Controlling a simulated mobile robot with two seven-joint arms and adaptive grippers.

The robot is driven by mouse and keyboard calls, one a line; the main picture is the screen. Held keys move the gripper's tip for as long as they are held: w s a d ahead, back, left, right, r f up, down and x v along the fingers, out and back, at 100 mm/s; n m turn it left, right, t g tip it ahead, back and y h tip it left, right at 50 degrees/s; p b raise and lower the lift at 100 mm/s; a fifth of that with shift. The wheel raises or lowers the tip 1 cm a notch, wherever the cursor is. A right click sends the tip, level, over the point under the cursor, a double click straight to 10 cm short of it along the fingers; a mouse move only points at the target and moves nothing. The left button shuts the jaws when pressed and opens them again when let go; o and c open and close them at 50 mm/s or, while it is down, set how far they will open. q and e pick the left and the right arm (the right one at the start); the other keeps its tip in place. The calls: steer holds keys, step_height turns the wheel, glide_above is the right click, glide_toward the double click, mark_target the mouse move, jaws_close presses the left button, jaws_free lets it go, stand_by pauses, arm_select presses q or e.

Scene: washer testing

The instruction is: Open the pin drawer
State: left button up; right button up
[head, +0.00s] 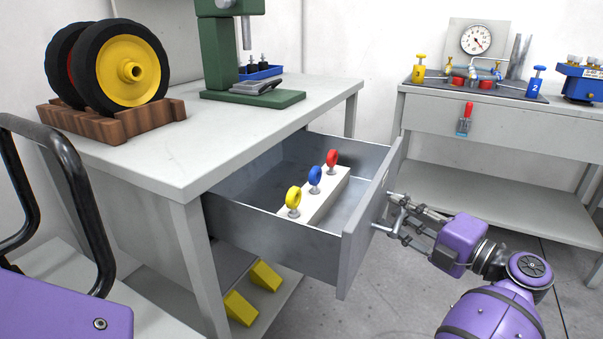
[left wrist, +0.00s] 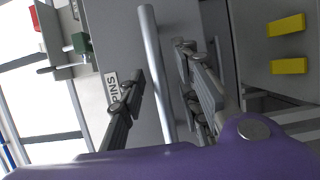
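The pin drawer (head: 270,225) is pulled well out from under the left table in the head view. Inside is a white block (head: 318,201) holding a yellow, a blue and a red ring-topped pin. My left gripper (head: 388,213) is at the outer side of the drawer front (head: 362,220). In the left wrist view the drawer's bar handle (left wrist: 155,70) lies between its two fingers (left wrist: 158,62), with gaps visible on both sides; the fingers are apart. A "PINS" label (left wrist: 111,88) shows beside the handle. My right gripper is not seen.
The table (head: 215,150) bears wheels on a wooden rack (head: 110,120) and a green press (head: 222,60). Yellow wedges (head: 252,290) lie on the shelf below. A second bench (head: 500,118) with a gauge stands at right. Floor is clear between them.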

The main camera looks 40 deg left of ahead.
arm_select(q)
steer(key=shift+d, duration=0.1)
steer(key=s+d, duration=0.1)
steer(key=d, duration=1)
steer(key=shift+s+d, duration=0.4)
steer(key=shift+r, duration=0.1)
